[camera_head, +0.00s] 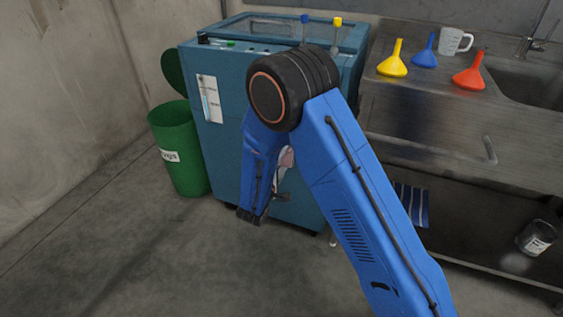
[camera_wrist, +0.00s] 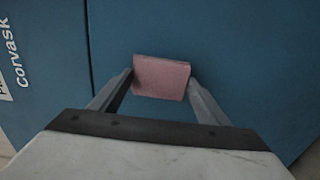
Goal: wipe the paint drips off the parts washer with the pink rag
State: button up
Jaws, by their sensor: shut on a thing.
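The parts washer (camera_head: 230,150) is a teal-blue cabinet with a raised lid frame, standing left of centre in the head view. Its blue face (camera_wrist: 240,60) fills most of the wrist view, with a vertical seam left of the middle. My gripper (camera_wrist: 161,80) is shut on the pink rag (camera_wrist: 161,78), which shows as a flat folded block between the two fingers, in front of that face. I cannot tell whether the rag touches the face. In the head view my blue arm hides part of the washer's front and most of my gripper. I see no clear paint drips.
A green bin (camera_head: 180,150) with its lid up stands left of the washer. A steel sink bench (camera_head: 400,110) stands to the right, with yellow, blue and red funnels and a jug on top. A can (camera_head: 536,238) is on its lower shelf. The floor in front is clear.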

aim_at(291, 163)
jog(key=shift+s+d, duration=0.3)
jog(key=shift+d, duration=0.5)
jog(key=shift+s+d, duration=0.3)
jog(key=shift+d, duration=0.5)
jog(key=shift+w, duration=0.1)
jog(key=shift+w+a, duration=0.3)
jog(key=shift+a, duration=0.65)
jog(key=shift+w+a, duration=0.3)
jog(key=shift+a, duration=0.65)
jog(key=shift+s, duration=0.1)
jog(key=shift+v, duration=2.95)
jog(key=shift+s+a, duration=0.1)
jog(key=shift+v, duration=1.35)
